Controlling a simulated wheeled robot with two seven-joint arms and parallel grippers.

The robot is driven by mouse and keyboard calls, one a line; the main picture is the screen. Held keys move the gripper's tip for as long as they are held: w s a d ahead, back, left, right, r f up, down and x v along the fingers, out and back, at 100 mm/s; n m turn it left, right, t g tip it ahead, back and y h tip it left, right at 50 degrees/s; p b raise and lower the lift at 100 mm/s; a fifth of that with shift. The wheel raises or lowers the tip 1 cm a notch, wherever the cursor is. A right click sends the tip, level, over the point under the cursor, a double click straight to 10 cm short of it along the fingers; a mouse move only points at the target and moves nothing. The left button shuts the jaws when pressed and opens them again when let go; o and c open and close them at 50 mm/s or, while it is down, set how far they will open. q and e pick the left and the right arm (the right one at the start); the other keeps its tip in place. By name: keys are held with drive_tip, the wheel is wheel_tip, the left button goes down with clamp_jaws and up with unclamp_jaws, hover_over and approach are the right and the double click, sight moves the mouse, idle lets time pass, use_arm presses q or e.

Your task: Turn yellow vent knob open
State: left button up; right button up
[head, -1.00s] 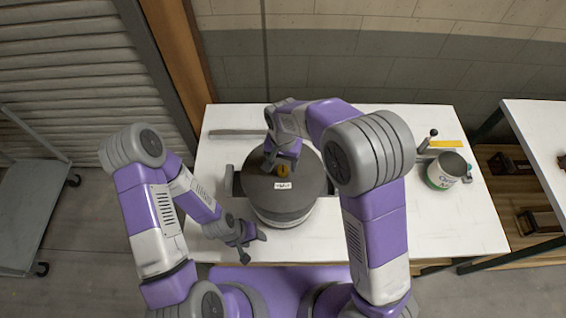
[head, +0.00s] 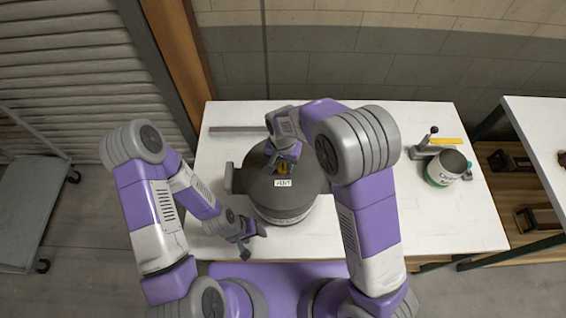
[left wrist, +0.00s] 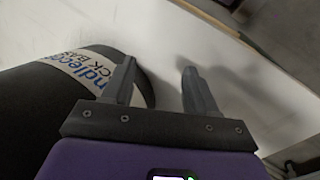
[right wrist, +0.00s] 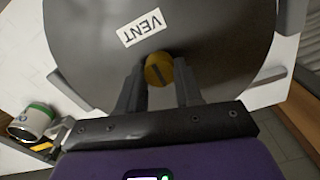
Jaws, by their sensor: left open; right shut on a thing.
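The yellow vent knob (right wrist: 157,70) sits on the dark lid of a large round canister (head: 300,180), beside a white VENT label (right wrist: 141,28). My right gripper (right wrist: 160,85) is shut on the knob from both sides; the slot across the knob's face runs roughly in line with the fingers in the right wrist view. In the head view the right gripper (head: 283,165) covers much of the knob. My left gripper (left wrist: 160,75) is open and empty, low beside the canister's front-left side, with the canister's printed band (left wrist: 95,72) close to one finger.
The white table (head: 440,230) holds the canister. A white and green can (head: 447,168), a clamp-like grey tool (head: 424,146) and a yellow strip (head: 447,141) are at the right. A grey bar (head: 238,130) lies at the back left. The front right is clear.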

use_arm(q)
drive_tip(key=shift+f, duration=0.1)
drive_tip(key=shift+f+b, duration=0.7)
drive_tip(key=shift+b, duration=0.05)
use_arm(e)
drive_tip(key=n, duration=0.4)
drive_tip(key=shift+n, duration=0.4)
use_arm(q)
drive_tip(key=shift+f+b, duration=0.45)
use_arm(e)
drive_tip(key=n, duration=0.4)
drive_tip(key=shift+n, duration=0.3)
use_arm(q)
drive_tip(key=shift+f, duration=0.2)
use_arm(e)
drive_tip(key=n, duration=0.4)
drive_tip(key=shift+a+n, duration=0.1)
drive_tip(key=shift+n, duration=2.1)
drive_tip(key=o, duration=1)
drive_tip(key=shift+o, duration=0.2)
